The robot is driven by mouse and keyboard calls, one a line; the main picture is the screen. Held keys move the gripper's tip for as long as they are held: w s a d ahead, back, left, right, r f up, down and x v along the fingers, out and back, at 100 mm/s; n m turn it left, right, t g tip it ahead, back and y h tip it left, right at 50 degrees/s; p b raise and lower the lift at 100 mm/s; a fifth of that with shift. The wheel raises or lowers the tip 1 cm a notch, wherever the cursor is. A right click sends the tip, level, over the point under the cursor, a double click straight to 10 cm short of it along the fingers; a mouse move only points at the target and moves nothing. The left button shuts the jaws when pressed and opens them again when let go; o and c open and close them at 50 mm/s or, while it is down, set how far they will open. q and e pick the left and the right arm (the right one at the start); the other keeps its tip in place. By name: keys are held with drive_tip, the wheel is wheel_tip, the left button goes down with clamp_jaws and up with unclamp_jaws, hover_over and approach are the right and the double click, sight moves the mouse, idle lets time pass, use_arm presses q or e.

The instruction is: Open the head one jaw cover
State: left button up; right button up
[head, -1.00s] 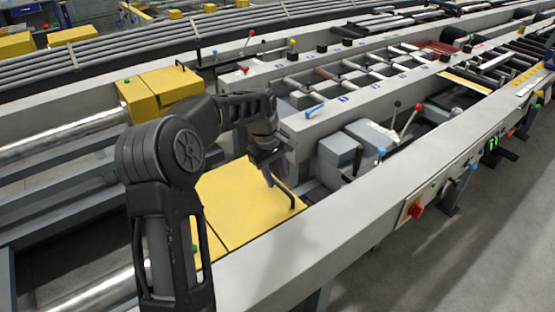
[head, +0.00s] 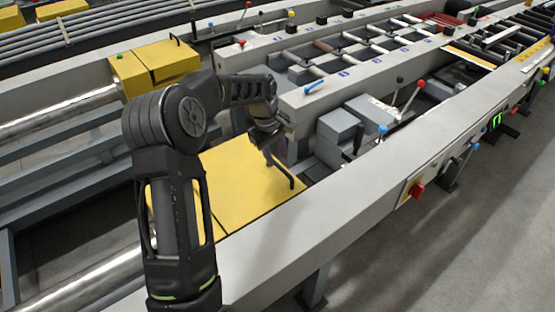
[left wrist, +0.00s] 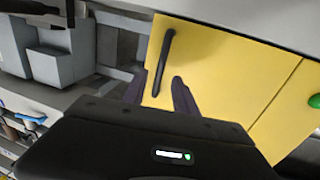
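The near yellow jaw cover (head: 245,185) lies flat and looks closed on the near machine line. Its black bar handle (head: 283,171) stands at its right edge; in the left wrist view the handle (left wrist: 165,62) is dark against the yellow plate (left wrist: 225,70). My left gripper (head: 268,152) is just above the handle end of the cover. In the left wrist view the fingers of the left gripper (left wrist: 158,92) are apart, with the handle ahead between them. I see no clear contact with the handle. My right gripper is not in view.
A second yellow cover (head: 160,66) with a similar handle sits on the farther line. Grey blocks (head: 338,138) and levers with red (head: 421,83) and blue knobs stand right of the near cover. A pale rail (head: 330,195) runs along the front. Floor on the right is clear.

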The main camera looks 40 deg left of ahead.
sight(279, 165)
use_arm(q)
drive_tip(key=shift+w+d+f, duration=0.1)
drive_tip(key=shift+w+f, duration=0.05)
drive_tip(key=shift+f, duration=0.65)
drive_tip(key=shift+w+f, duration=0.1)
drive_tip(key=shift+f, duration=0.7)
drive_tip(key=shift+c, duration=0.3)
clamp_jaws()
